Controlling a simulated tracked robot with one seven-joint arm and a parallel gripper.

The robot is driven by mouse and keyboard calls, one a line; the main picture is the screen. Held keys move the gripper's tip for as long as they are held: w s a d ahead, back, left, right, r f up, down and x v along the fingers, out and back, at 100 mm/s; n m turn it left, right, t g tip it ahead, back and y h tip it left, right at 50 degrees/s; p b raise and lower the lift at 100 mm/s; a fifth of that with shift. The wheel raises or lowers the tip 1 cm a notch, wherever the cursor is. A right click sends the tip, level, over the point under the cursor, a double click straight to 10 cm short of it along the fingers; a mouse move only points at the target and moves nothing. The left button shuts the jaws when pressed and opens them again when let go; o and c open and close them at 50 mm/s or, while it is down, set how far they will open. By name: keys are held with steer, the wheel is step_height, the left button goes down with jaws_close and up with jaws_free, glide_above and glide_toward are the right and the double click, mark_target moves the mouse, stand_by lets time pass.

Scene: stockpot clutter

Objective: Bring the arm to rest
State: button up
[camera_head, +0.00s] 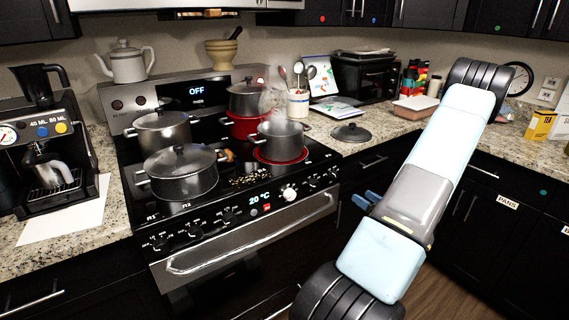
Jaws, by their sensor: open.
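My arm crosses the right half of the view, from a dark joint at the upper right down to a dark joint at the bottom middle. It hangs in front of the counter and lower cabinets. Two small blue prongs, which look like the fingers of my gripper (365,199), stick out to the left of the grey arm link. They are apart, and I see nothing held between them. The rest of my gripper is hidden behind the arm.
The stove (247,200) carries several pots, including a steaming pot (280,138) on a red-lit burner. A loose lid (351,132) lies on the counter right of it. A coffee machine (45,150) stands at left. The floor (445,290) looks clear at lower right.

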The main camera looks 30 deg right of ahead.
steer(key=shift+a, duration=0.1)
steer(key=w+a+r+n+g+y, duration=0.2)
steer(key=a+r+n+g+y, duration=0.15)
steer(key=a+r+n, duration=0.4)
steer(key=w+a+r+n+g+y, duration=0.1)
steer(key=a+r+n+g+y, duration=0.3)
steer(key=a, duration=0.7)
steer(key=w+a+r+n+g+y, duration=0.2)
steer(key=a+r+n+g, duration=0.4)
steer(key=a, duration=0.4)
steer(key=s+a+r+n+g+h, duration=0.3)
steer(key=s+a+r+n+h, duration=0.2)
steer(key=s+a+r+n, duration=0.45)
steer(key=s+a+r+n+t+h, duration=0.3)
steer(key=s+r+n+t+h, duration=0.1)
steer(key=n, duration=0.6)
steer(key=s+r+h, duration=0.1)
steer(key=s+r, duration=0.1)
steer(key=s, duration=0.1)
steer(key=shift+s+a+r+h, duration=0.15)
steer(key=shift+a+r+h, duration=0.1)
steer(key=shift+a+h, duration=0.1)
